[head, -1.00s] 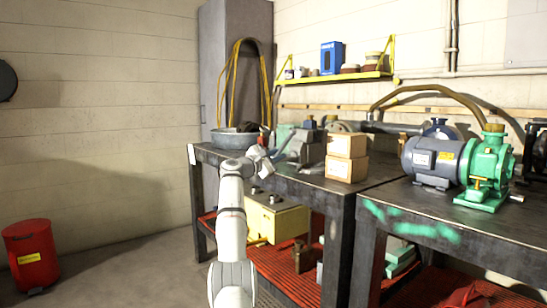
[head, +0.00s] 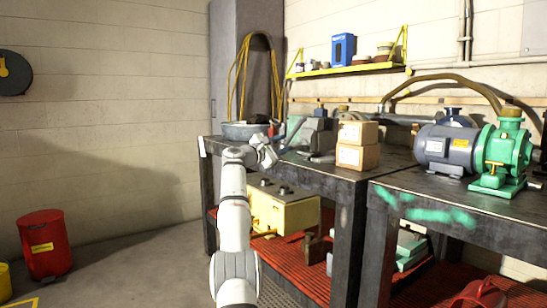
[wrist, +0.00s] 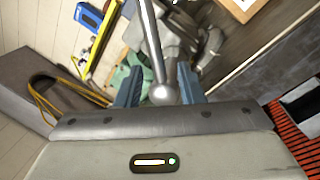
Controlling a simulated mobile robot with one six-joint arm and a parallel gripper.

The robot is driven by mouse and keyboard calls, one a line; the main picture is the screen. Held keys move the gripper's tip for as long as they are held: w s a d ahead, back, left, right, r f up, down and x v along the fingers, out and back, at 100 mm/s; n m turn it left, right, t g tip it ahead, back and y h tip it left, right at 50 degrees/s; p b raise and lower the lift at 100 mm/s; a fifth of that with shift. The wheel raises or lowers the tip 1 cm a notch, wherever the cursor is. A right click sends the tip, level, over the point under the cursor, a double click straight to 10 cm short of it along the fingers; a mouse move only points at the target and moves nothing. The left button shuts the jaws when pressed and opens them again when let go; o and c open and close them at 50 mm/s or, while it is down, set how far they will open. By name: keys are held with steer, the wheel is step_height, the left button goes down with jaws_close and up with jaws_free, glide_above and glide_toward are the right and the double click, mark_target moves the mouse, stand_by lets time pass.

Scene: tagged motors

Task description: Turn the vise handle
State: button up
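The grey vise (head: 316,134) stands on the dark workbench (head: 326,172), beside stacked cardboard boxes. In the wrist view, the vise handle (wrist: 152,45) is a bright metal rod with a ball at its near end. The rod runs from the top of the picture down between the fingers of my gripper (wrist: 158,88). The ball lies close to the palm. The two blue-grey fingers stand apart, with visible gaps on both sides of the rod. In the head view my gripper (head: 283,138) is at the vise's left side; its contact with the handle is too small to tell.
Cardboard boxes (head: 357,146) stand right of the vise, and a metal basin (head: 240,131) is to its left. A grey motor with a green pump (head: 503,150) sits on the right bench. A red bin (head: 45,244) stands on the floor, which is clear between it and the bench.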

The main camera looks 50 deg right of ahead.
steer(key=shift+b+v, duration=0.55)
steer(key=shift+v, duration=1.7)
